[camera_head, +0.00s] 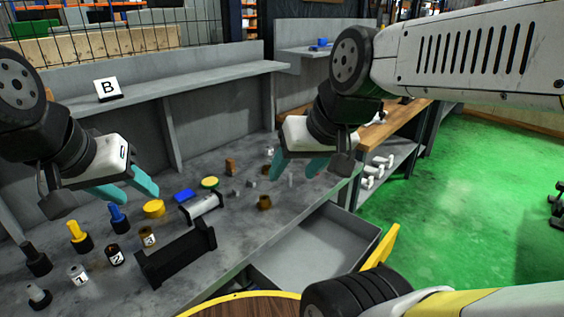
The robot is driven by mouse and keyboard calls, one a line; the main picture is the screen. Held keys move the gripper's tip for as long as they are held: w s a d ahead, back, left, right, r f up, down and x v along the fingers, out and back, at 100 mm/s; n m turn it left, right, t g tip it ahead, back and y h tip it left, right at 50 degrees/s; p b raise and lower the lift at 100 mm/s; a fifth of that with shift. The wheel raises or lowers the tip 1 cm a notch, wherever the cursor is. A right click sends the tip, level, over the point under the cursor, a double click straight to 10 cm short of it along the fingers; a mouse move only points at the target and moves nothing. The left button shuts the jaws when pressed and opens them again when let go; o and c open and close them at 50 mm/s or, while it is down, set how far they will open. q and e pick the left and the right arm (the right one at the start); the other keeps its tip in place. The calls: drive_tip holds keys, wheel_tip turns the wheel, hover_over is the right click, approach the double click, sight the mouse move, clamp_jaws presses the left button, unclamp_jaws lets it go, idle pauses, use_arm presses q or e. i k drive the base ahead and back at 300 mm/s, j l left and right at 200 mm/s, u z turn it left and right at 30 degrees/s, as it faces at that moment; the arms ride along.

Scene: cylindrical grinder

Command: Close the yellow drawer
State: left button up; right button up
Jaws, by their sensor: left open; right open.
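The drawer (318,240) is pulled out from under the grey workbench, and its grey inside looks empty. Its yellow front (386,248) faces right, and its lower part is hidden by my own arm parts. My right gripper (298,166) is open and empty above the bench's right part, up and to the left of the drawer front and apart from it. My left gripper (128,189) is open and empty above the left part of the bench, far from the drawer.
The grey workbench (236,240) carries several small parts, a black holder (178,256) and a yellow disc (154,208). A round wooden top with a yellow rim (250,307) is at the bottom.

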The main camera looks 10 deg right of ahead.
sight(333, 242)
drive_tip(key=l+z, duration=0.1)
drive_tip(key=z, duration=0.35)
drive_tip(key=l+z, duration=0.1)
drive_tip(key=z, duration=0.35)
drive_tip(key=l+z, duration=0.1)
drive_tip(key=z, duration=0.4)
drive_tip(key=k+j, duration=0.15)
drive_tip(key=j, duration=0.15)
drive_tip(key=k+j, duration=0.15)
drive_tip(key=j, duration=0.15)
drive_tip(key=u, duration=0.05)
